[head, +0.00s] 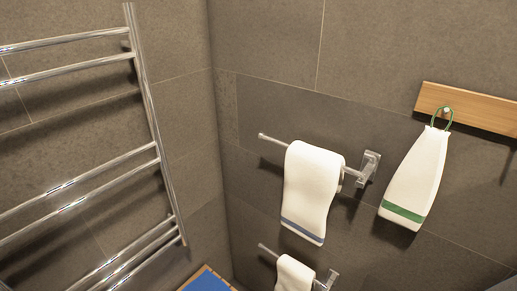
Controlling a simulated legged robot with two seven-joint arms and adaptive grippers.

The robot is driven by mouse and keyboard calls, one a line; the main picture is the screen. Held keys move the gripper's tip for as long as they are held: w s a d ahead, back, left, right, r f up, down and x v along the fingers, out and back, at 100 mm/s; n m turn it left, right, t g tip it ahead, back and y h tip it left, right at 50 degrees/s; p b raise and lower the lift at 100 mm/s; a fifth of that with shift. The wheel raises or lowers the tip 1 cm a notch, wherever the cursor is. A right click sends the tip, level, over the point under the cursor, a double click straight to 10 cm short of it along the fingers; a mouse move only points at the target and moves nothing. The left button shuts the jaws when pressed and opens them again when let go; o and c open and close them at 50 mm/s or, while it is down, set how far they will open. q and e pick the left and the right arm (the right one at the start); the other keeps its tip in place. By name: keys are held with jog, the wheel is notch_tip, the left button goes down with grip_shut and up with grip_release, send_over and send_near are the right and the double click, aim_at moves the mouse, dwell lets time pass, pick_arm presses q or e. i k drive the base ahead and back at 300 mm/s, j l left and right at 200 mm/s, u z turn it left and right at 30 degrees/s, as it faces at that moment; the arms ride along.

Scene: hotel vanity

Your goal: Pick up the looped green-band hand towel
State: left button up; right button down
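The looped green-band hand towel (415,181) is white with a green band near its bottom edge. It hangs by a green loop (442,117) from a peg on a wooden rail (469,109) on the right wall. It hangs slightly tilted, its lower end toward the left. Neither of my grippers shows in the head view.
A white towel with a blue band (308,189) hangs over a chrome bar (272,139) left of it. Another white towel (294,273) hangs on a lower bar. A chrome rack (151,120) stands along the left wall. A blue-topped wooden item (207,281) is at the bottom.

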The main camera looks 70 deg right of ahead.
aim_at(408, 199)
jog(key=z, duration=3.5)
